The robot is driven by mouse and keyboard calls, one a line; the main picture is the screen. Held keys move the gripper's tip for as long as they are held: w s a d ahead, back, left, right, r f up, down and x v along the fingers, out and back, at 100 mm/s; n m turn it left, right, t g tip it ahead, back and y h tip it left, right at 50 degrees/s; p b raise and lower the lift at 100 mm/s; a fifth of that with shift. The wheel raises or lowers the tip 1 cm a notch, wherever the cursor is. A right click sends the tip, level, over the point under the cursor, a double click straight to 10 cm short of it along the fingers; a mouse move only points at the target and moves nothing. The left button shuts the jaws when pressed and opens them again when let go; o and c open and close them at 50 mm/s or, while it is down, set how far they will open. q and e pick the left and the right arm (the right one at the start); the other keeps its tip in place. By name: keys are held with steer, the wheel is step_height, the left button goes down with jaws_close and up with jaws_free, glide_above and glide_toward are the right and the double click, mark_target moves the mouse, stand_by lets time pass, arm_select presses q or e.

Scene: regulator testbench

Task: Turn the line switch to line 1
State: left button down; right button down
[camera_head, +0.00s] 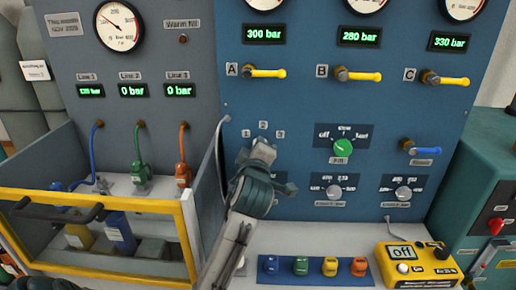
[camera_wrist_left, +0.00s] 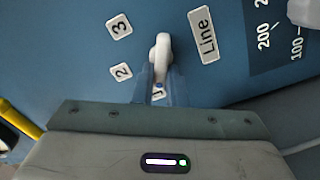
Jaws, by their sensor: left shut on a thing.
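The line switch (camera_wrist_left: 161,45) is a white lever knob on the blue panel, beside the "Line" label (camera_wrist_left: 205,36). In the left wrist view its handle points down toward the partly covered "1" label (camera_wrist_left: 157,93), with the "2" label (camera_wrist_left: 121,72) and "3" label (camera_wrist_left: 119,26) to the left. My left gripper (camera_wrist_left: 159,82) is shut on the handle. In the head view my left gripper (camera_head: 262,150) reaches up to the panel below the number labels and hides most of the switch. My right gripper is in neither view.
A green knob (camera_head: 342,147) and two grey knobs sit right of my left gripper. A yellow-framed guard box (camera_head: 100,200) stands at left, with its clear side close to my arm. Coloured blocks (camera_head: 301,265) and a yellow meter (camera_head: 418,265) are on the bench below.

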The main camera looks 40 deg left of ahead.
arm_select(q)
steer(key=c, duration=1.5)
jaws_free()
steer(key=shift+o, duration=0.2)
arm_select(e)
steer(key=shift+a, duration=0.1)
